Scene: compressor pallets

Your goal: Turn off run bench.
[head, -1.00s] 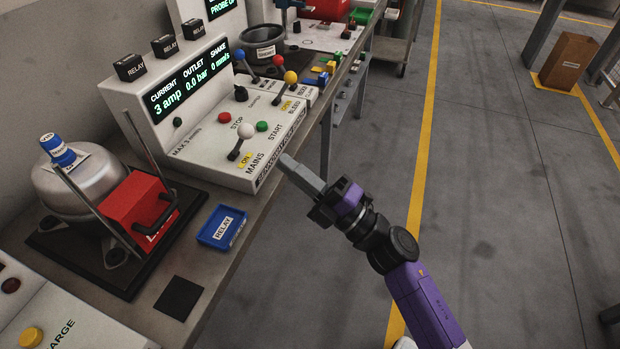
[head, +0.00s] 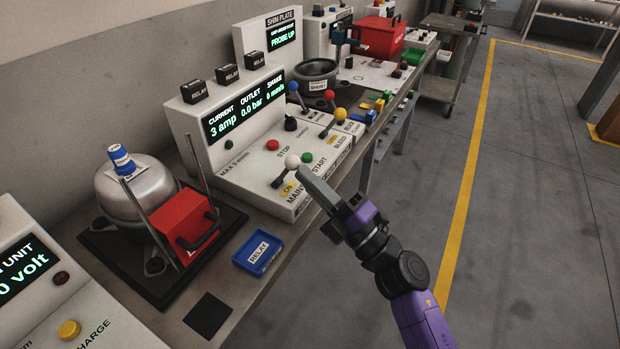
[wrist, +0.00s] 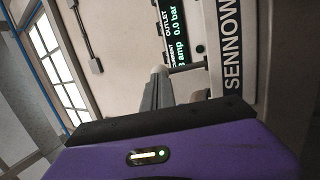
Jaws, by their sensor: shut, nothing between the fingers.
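The run bench (head: 215,165) is a white console on the worktable. Its display (head: 240,105) reads 3 amp, 0.0 bar and apparently 0 mm/s; it also shows in the wrist view (wrist: 175,40). The mains lever has a white ball (head: 292,161), with a yellow ON tag (head: 288,190) beside it. A red STOP button (head: 272,145) and green START button (head: 307,158) sit behind it. My gripper (head: 305,174) is shut and empty, its tips just right of the white ball in the picture; I cannot tell whether they touch. The closed fingers (wrist: 158,85) show in the wrist view.
Levers with blue (head: 293,86), red (head: 328,96) and yellow (head: 340,114) balls stand farther back. A compressor (head: 140,190) with a red box (head: 185,222) and a blue relay tray (head: 258,252) are at left. The floor at right is clear.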

